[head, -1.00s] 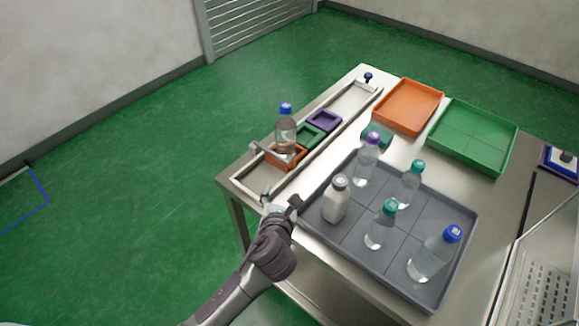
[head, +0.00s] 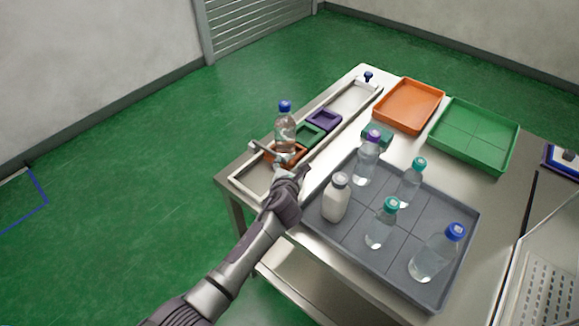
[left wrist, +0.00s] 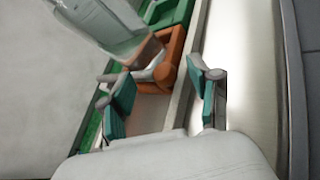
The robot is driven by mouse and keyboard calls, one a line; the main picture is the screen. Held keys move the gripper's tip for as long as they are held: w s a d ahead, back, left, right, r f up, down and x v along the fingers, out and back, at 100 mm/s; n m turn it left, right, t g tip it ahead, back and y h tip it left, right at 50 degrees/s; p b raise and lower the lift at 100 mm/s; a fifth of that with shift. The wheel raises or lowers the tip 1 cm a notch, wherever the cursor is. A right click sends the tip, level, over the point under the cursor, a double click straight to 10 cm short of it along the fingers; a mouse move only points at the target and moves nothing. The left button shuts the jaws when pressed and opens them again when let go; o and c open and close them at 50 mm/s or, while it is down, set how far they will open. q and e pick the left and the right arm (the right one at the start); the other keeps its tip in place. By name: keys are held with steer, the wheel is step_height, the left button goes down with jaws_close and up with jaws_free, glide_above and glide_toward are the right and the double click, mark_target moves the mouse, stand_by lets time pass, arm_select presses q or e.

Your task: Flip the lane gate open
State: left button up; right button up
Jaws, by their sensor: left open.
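A grey bar (head: 266,152), which looks like the lane gate, lies across the long pale-railed lane (head: 252,181) beside the orange square holder (head: 296,156). A clear bottle with a blue cap (head: 285,128) stands upright at that holder. My left gripper (head: 290,172) is at the near side of the lane, just short of the holder, and partly hides it. In the left wrist view its two teal-padded fingers (left wrist: 162,97) are spread. My right gripper is out of view.
Green (head: 309,134) and purple (head: 323,119) holders follow along the lane. A grey tray (head: 330,243) with several bottles lies close to the right of my left gripper. Orange (head: 408,105) and green (head: 473,135) trays sit at the back.

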arm_select(q)
steer(key=shift+w, duration=0.1)
jaws_close()
stand_by(0.3)
steer(key=r+g+p, duration=0.1)
steer(key=r+p, duration=0.1)
steer(key=p, duration=0.4)
steer(key=a+r+n+h+p, duration=0.1)
steer(key=r+p, duration=0.2)
steer(key=p, duration=0.2)
steer(key=w+r+n+g+h+p, duration=0.1)
steer(key=r+p, duration=0.1)
steer(key=p, duration=0.4)
steer(key=shift+a+r+g+p, duration=0.3)
steer(key=shift+a, duration=0.05)
steer(key=shift+w+a+r+n+p, duration=0.2)
steer(key=shift+n+p, duration=0.1)
steer(key=shift+n, duration=0.1)
steer(key=shift+w+a+r+g+h, duration=0.1)
steer(key=shift+a+r+g+h, duration=0.1)
steer(key=shift+r+g+h, duration=0.15)
steer(key=shift+w+a+r+n+g+h, duration=0.15)
steer(key=shift+a+r+n+g+h, duration=0.1)
steer(key=shift+n, duration=0.15)
